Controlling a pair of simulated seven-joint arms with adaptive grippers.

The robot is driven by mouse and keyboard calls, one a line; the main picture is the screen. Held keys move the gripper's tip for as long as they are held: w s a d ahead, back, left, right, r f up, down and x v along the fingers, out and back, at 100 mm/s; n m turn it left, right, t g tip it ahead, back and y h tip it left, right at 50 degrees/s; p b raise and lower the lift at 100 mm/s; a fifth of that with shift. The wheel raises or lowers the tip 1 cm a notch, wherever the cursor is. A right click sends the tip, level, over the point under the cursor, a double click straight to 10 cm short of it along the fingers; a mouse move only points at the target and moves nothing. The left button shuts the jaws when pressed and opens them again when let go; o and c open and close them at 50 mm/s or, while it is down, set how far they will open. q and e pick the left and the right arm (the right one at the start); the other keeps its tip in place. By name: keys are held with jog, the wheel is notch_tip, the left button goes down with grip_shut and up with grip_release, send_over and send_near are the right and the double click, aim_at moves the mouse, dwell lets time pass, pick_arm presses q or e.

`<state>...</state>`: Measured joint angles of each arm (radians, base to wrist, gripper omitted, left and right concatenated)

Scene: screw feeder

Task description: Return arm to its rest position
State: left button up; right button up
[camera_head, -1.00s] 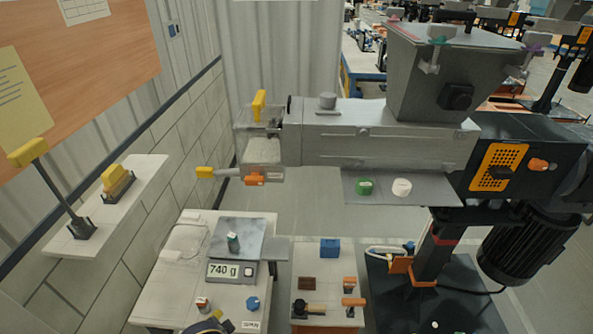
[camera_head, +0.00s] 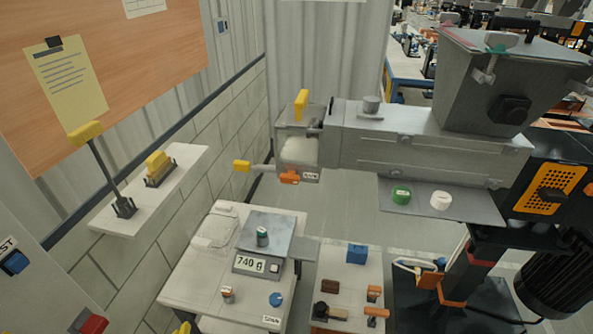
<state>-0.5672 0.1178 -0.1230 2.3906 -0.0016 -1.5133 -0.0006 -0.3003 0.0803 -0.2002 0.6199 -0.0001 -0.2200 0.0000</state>
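Neither of my grippers nor arms can be made out in the head view. The grey screw feeder (camera_head: 425,150) stands at the centre right, with its hopper (camera_head: 505,85) on top. A yellow handle (camera_head: 301,104) stands upright at its outlet end, and another yellow-tipped lever (camera_head: 242,166) points left below it. A small dark green container (camera_head: 262,237) stands on the scale (camera_head: 258,264), whose display reads 740 g. A green cap (camera_head: 401,195) and a white cap (camera_head: 440,200) sit on the shelf under the feeder.
A white table (camera_head: 190,279) carries the scale. A small bench (camera_head: 340,268) holds a blue box (camera_head: 357,253) and several small tools. A wall shelf (camera_head: 140,208) holds yellow-handled brushes. A control panel (camera_head: 35,290) stands at the lower left. A yellow item at the bottom edge is cut off.

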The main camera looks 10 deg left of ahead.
pick_arm(q)
jog(key=s+d+f+g+h, duration=0.2)
jog(key=s+d+f, duration=0.1)
jog(key=f, duration=1.2)
jog(key=s+d+f+g+h, duration=0.1)
jog(key=s+d+f, duration=0.1)
jog(key=f, duration=1.4)
jog(key=s+f+n+g+h, duration=0.1)
jog(key=s+f+n+g, duration=0.1)
jog(key=s+f, duration=1.5)
jog(key=shift+s+f+n+g, duration=0.3)
jog(key=shift+s+n, duration=0.4)
jog(key=shift+s, duration=1)
